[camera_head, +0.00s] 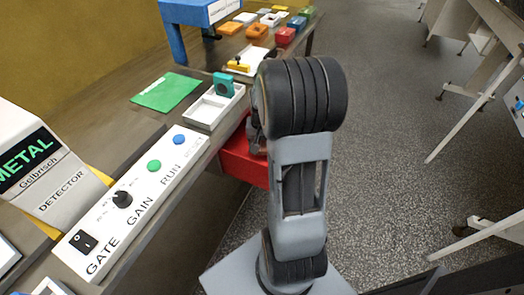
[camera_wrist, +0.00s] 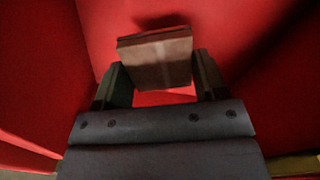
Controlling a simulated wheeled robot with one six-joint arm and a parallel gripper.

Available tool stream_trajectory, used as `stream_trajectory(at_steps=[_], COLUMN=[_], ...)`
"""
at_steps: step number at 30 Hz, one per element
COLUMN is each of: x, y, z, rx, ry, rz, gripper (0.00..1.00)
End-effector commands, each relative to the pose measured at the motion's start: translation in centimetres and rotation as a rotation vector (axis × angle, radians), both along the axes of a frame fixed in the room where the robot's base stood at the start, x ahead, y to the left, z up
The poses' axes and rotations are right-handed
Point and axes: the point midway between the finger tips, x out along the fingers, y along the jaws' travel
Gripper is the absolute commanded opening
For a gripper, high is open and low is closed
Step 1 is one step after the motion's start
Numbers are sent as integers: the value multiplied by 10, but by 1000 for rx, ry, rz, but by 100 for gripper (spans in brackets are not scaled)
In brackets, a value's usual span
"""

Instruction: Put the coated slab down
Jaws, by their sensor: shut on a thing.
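In the wrist view my gripper (camera_wrist: 161,76) is shut on a brown slab (camera_wrist: 155,60), which sits between its two dark fingers. The slab and fingers are inside a red bin (camera_wrist: 35,65), with red walls around them. I cannot tell whether the slab touches the bin's floor. In the head view the red bin (camera_head: 240,163) is beside the bench's right edge, partly behind my arm. My arm hides the slab there and most of my gripper.
The bench holds a panel (camera_head: 140,195) marked GATE, GAIN and RUN, a metal detector (camera_head: 38,175), a green sheet (camera_head: 166,92) and a white tray (camera_head: 214,107) with a teal block (camera_head: 223,85). Several coloured blocks lie farther back. The floor at right is open before white tables (camera_head: 480,85).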

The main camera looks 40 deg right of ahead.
Motion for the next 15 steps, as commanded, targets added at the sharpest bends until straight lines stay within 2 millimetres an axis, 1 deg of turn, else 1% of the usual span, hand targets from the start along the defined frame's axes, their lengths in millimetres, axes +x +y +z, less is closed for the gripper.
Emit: stream_trajectory(at_steps=[1, 3, 7, 10, 15], x=[-1, -1, -1, -1, 0], y=[0, 0, 0, 0, 0], z=[-9, -20, -35, -40, -40], rx=[1, 2, 1, 1, 0], ry=[3, 4, 2, 2, 0], rz=[-1, -1, -1, -1, -1], gripper=[40, 40, 40, 40, 40])
